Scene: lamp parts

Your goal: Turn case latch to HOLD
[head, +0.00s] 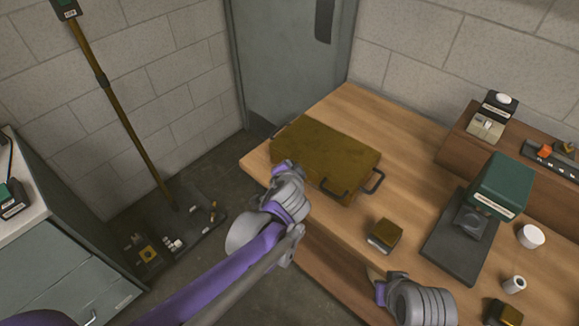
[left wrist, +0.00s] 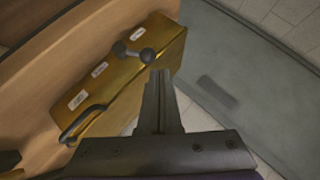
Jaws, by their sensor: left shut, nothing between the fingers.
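The brass-brown case (head: 330,155) lies on the wooden bench near its far left corner. In the left wrist view the case (left wrist: 125,85) shows a side face with a dark latch lever (left wrist: 134,52) with rounded ends and small white labels, too small to read. My left gripper (head: 287,167) is at the left end of the case. Its fingers (left wrist: 160,75) are shut and empty, with tips just beside and below the latch; contact cannot be told. The latch is hidden in the head view. My right gripper (head: 378,278) is low over the bench, its finger gap unclear.
A dark handle (head: 345,188) sticks out from the case's front. A small brown block (head: 385,234), a green-topped device (head: 500,185) and a white cup (head: 531,236) stand to the right. A grey door (head: 290,60) is behind the bench's left end.

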